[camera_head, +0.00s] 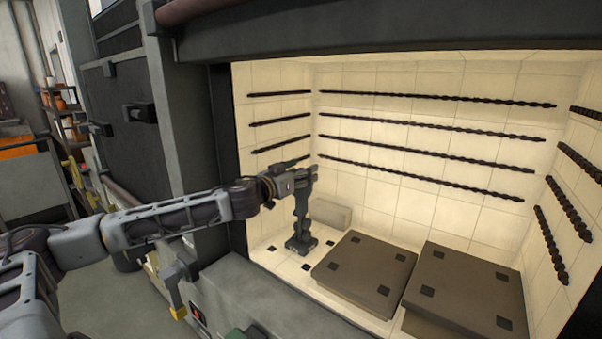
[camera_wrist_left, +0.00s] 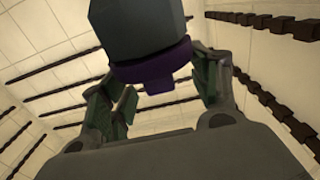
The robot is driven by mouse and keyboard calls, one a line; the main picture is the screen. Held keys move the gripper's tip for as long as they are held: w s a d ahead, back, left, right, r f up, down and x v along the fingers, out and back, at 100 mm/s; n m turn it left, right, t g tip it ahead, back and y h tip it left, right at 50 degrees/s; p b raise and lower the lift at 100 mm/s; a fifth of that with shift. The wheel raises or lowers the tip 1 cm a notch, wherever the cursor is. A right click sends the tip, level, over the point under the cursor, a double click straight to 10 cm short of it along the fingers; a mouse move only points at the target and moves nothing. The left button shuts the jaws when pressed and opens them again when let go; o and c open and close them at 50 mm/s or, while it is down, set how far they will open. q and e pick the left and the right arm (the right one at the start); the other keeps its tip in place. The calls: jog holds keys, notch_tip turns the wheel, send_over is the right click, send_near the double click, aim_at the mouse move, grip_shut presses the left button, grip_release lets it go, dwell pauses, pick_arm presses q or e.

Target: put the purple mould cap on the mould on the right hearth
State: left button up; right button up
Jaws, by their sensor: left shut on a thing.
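My left gripper (camera_head: 300,243) is inside the heated chamber, low at the left beside the left hearth (camera_head: 368,272). In the left wrist view, its green-padded fingers (camera_wrist_left: 160,95) stand on either side of the purple mould cap (camera_wrist_left: 153,76) and are shut on it. A grey-blue rounded body (camera_wrist_left: 148,28) adjoins the purple part and runs out of the top of that view. I cannot make out the cap in the head view. The right hearth (camera_head: 465,290) is a flat brown-grey slab with dark corner squares. No mould shows on its visible top. My right gripper is not seen.
The chamber has cream tiled walls with dark twisted rods (camera_head: 430,130) along them. A pale block (camera_head: 330,213) lies at the back left. A grey front ledge (camera_head: 270,300) and a dark frame (camera_head: 400,28) border the opening. The space above both hearths is free.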

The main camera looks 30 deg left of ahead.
pick_arm(q)
jog(key=shift+f, duration=0.15)
jog(key=o, duration=1)
jog(key=shift+r, duration=0.25)
